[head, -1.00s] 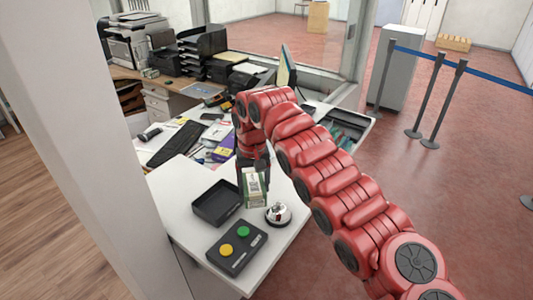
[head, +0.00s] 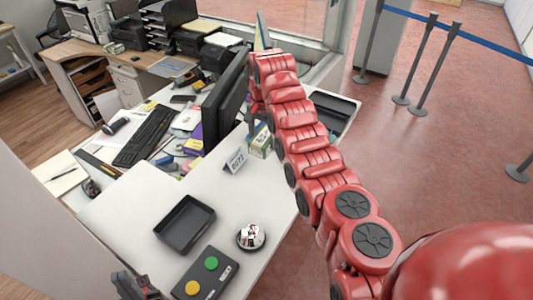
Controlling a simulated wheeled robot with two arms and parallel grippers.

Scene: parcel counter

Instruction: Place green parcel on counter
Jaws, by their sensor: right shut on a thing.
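The green parcel (head: 264,142), a small green and white box, is at the right side of the white counter (head: 120,225), beside the monitor. My right gripper (head: 256,122) is shut on its upper part, partly hidden by my red arm. I cannot tell whether the parcel's underside touches the counter.
A small sign (head: 236,160) stands just left of the parcel. A black tray (head: 185,224), bell (head: 251,236) and button box (head: 207,275) are nearer. A monitor (head: 226,100) and keyboard (head: 146,136) are behind. The counter between sign and tray is clear.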

